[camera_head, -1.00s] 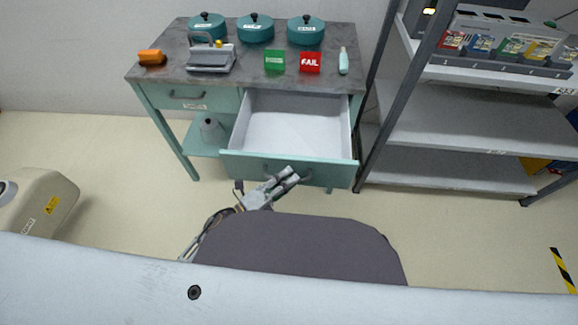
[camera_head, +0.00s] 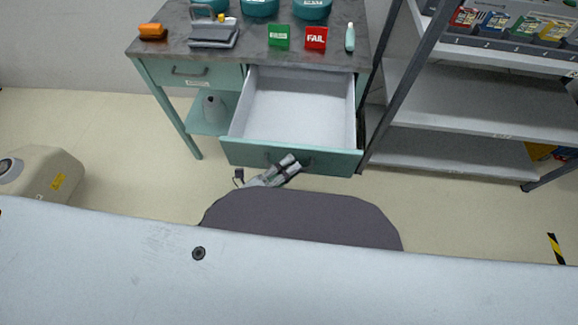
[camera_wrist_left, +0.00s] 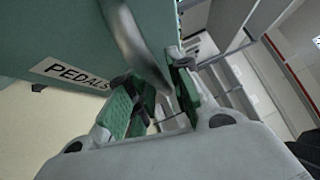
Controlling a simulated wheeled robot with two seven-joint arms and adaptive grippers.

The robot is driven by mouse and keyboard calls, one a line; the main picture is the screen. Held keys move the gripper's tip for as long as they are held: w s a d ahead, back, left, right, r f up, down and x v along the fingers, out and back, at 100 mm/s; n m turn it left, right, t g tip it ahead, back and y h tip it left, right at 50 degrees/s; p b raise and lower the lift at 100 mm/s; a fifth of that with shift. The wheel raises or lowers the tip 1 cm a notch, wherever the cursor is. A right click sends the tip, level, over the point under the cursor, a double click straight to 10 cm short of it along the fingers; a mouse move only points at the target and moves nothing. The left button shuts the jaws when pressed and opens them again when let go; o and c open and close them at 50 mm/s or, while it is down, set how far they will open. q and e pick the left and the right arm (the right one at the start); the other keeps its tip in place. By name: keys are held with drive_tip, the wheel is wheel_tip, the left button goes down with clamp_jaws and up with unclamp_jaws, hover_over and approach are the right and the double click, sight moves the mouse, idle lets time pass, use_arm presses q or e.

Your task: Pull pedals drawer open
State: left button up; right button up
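The pedals drawer (camera_head: 335,162) is the wide right drawer of the green cart and stands well out, its grey interior empty. In the left wrist view its front carries a PEDALS label (camera_wrist_left: 72,74). The drawer's handle (camera_wrist_left: 138,48) shows there as a blurred grey bar reaching between my fingers. My left gripper (camera_head: 290,163) is at the drawer front, beside the handle. Its green-padded fingers (camera_wrist_left: 160,95) are apart with a gap around the bar, so it looks open; contact is hard to tell. My right gripper is in neither view.
The cart top (camera_head: 180,45) holds teal pots, an orange block, a grey device, green and red FAIL signs and a bottle. A closed left drawer (camera_head: 215,75) is beside the open one. A metal shelf (camera_head: 455,105) stands close on the right.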

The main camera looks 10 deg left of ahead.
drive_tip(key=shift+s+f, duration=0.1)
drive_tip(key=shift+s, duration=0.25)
use_arm(q)
drive_tip(key=shift+s+a, duration=0.1)
drive_tip(key=shift+s, duration=0.05)
drive_tip(key=v, duration=1.1)
drive_tip(key=shift+a, duration=0.3)
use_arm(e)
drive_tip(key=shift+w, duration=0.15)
use_arm(q)
drive_tip(key=shift+s+f, duration=0.1)
drive_tip(key=shift+s, duration=0.05)
idle(0.4)
